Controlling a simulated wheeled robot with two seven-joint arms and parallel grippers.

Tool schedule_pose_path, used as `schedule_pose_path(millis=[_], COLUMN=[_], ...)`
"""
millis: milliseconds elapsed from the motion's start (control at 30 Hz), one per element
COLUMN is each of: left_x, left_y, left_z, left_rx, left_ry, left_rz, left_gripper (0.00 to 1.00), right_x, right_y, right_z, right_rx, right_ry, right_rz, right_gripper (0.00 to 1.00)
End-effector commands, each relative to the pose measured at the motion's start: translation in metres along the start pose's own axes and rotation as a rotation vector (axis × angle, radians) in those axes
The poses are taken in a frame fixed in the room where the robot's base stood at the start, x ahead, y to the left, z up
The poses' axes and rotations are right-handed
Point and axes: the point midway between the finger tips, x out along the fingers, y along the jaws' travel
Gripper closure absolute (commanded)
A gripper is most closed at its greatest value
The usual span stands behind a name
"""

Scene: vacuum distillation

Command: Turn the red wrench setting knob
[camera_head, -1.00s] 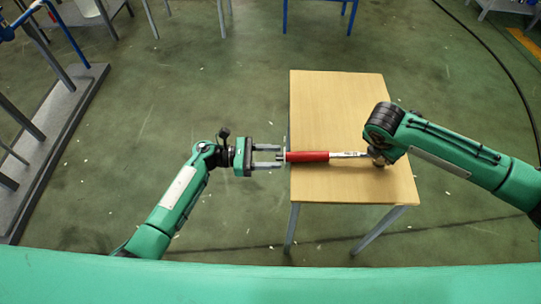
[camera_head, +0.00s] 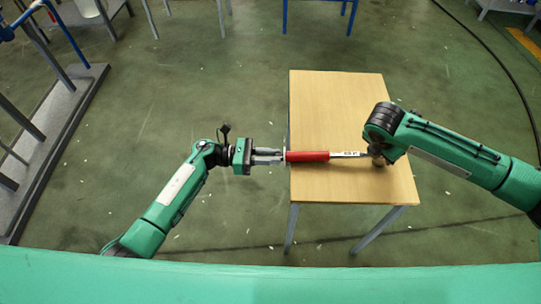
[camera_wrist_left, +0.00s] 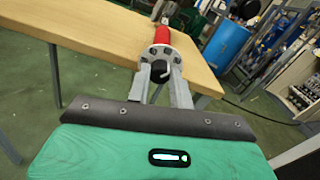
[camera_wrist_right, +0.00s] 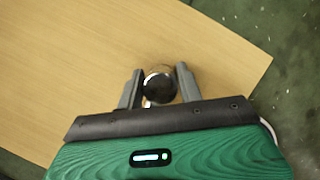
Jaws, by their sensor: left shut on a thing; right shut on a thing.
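The wrench has a red handle (camera_head: 307,156) and a grey metal shaft (camera_head: 348,154). It lies level above the wooden table, handle pointing left. My left gripper (camera_head: 282,156) is shut on the setting knob at the handle's end, just off the table's left edge. In the left wrist view the grey knob (camera_wrist_left: 160,71) with a dark centre sits between the fingers. My right gripper (camera_head: 376,157) is shut on the wrench head, mostly hidden in the head view. In the right wrist view the round dark wrench head (camera_wrist_right: 159,86) sits between the fingers.
The wooden table (camera_head: 335,100) is otherwise clear, with free floor around it. A grey rack (camera_head: 60,125) stands at the far left. A blue barrel (camera_wrist_left: 226,44) and shelves show in the left wrist view.

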Motion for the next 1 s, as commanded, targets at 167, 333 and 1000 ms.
schedule_pose_path(millis=[167,333,1000], left_x=[-0.0011,-0.0009,-0.0008], left_y=[0.0019,0.0023,0.0049], left_z=[0.0007,0.0006,-0.0003], left_rx=[-0.158,-0.320,-0.955], left_ry=[0.007,0.010,0.025], left_rz=[-0.012,-0.028,-0.085], left_gripper=[1.00,1.00,1.00], right_x=[-0.0006,-0.0005,-0.0006], right_y=[0.0001,0.0001,0.0000], right_z=[-0.0002,-0.0002,-0.0003], right_rx=[-0.002,-0.002,-0.003], right_ry=[0.000,0.000,0.000], right_rz=[0.001,0.001,0.001], right_gripper=[1.00,1.00,1.00])
